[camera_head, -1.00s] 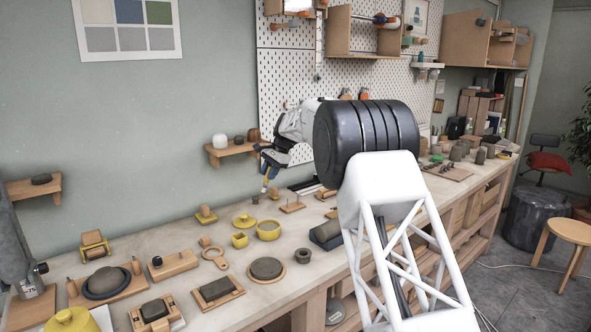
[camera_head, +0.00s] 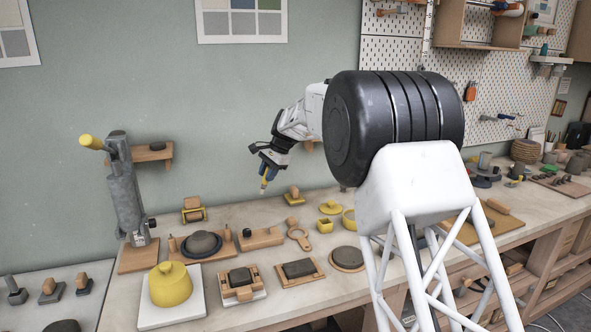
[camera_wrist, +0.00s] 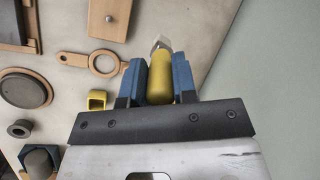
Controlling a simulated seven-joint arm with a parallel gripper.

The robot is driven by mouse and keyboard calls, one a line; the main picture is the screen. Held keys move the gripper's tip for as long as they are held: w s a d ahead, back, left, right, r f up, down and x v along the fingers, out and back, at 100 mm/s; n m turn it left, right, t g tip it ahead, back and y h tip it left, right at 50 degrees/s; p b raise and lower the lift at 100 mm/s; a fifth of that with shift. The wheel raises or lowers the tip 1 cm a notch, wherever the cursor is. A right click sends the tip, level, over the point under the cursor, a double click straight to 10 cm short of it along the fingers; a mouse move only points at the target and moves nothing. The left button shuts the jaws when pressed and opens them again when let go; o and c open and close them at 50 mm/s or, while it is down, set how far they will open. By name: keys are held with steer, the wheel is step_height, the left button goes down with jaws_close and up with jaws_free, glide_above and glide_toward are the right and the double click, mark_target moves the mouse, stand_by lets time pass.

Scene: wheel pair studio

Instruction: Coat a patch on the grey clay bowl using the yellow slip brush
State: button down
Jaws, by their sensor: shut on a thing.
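My gripper (camera_head: 266,172) is shut on the yellow slip brush (camera_wrist: 160,78), held between its blue fingers. The brush's pale tip (camera_wrist: 161,42) points away from the gripper. In the head view the brush (camera_head: 264,183) hangs in the air above the back of the bench, tip down. A grey clay dome (camera_head: 202,243), which looks like the bowl turned over, sits on a dark round dish (camera_head: 188,253) on a wooden board, left of and nearer than the gripper. The brush and dome are apart. The dome does not show in the wrist view.
A yellow lidded pot (camera_head: 170,285) stands in front of the dome, and a tall grey press (camera_head: 126,195) to its left. Right of the dome are a wooden block (camera_head: 260,238), a wooden ring tool (camera_head: 298,234) and a grey disc (camera_head: 347,258). The air around the brush is clear.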

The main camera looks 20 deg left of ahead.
steer(key=s+a+n, duration=0.2)
steer(key=s+a, duration=1.2)
steer(key=s, duration=0.4)
steer(key=shift+s+f+g, duration=0.3)
steer(key=shift+s, duration=0.05)
step_height(320, 180, down, 7)
steer(key=s+d, duration=0.2)
steer(key=shift+s+d, duration=0.25)
steer(key=shift+d, duration=0.05)
stand_by(0.4)
steer(key=shift+w+a, duration=0.6)
steer(key=shift+w, duration=0.05)
